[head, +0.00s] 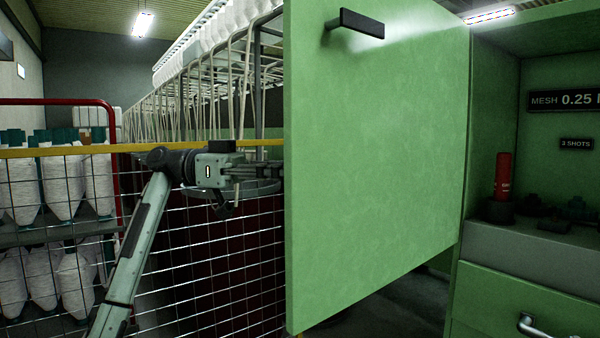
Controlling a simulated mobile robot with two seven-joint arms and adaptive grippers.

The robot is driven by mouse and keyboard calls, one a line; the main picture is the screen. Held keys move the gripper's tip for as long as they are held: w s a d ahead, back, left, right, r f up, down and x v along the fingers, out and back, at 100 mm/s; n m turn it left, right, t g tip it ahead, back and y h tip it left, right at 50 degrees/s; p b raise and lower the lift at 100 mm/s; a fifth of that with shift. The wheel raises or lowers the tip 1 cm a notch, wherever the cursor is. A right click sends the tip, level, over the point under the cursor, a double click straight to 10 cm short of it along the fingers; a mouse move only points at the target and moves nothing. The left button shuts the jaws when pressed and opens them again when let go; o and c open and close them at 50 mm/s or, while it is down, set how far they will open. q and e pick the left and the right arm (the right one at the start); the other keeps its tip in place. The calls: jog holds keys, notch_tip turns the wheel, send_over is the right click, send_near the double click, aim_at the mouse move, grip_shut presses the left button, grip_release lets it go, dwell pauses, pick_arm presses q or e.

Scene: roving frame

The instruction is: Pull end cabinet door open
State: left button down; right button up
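The green cabinet door (380,150) fills the middle of the head view. It stands swung out from the green cabinet frame (465,170), with its free left edge closer to me and its right edge at the frame. Its dark bar handle (357,22) is near the top left of the visible face. My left gripper (272,181) is at the door's free left edge, well below the handle. Its fingertips are partly hidden at that edge, so I cannot tell whether they touch the door or how wide they are. My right gripper is not in view.
An open shelf on the right holds a red cylinder (503,176) and dark small items, above a green drawer with a metal handle (534,325). A wire mesh fence with a yellow top rail (130,148) stands behind my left arm. White yarn cones (62,182) fill a rack at left.

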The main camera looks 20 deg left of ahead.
pick_arm(q)
jog(key=shift+a, duration=0.3)
jog(key=c, duration=1.6)
grip_release()
jog(key=shift+s+a+r, duration=0.1)
jog(key=shift+a, duration=0.05)
jog(key=shift+c, duration=0.2)
jog(key=a, duration=1.2)
jog(key=shift+s, duration=0.3)
